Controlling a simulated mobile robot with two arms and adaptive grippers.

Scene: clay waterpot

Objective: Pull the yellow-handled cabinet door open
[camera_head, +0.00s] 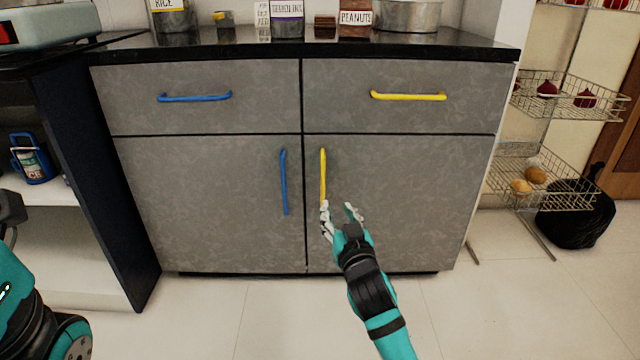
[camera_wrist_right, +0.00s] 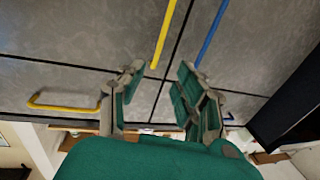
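The yellow-handled door (camera_head: 400,190) is the right lower door of the grey cabinet and looks closed. Its upright yellow handle (camera_head: 323,175) is near the door's left edge; it also shows at the top of the right wrist view (camera_wrist_right: 163,35). My right gripper (camera_head: 337,208) is open and empty. In the head view it is at the handle's lower end, with one finger overlapping that end; I cannot tell if it touches. In the wrist view, the handle's end lies between the spread fingertips (camera_wrist_right: 160,76). My left gripper is not clearly visible.
A blue door handle (camera_head: 284,182) is close on the left. Above are drawers with a blue handle (camera_head: 195,97) and a yellow handle (camera_head: 408,96). Wire baskets (camera_head: 540,175) and a black bag (camera_head: 577,220) are on the right. The floor (camera_head: 290,315) in front is clear.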

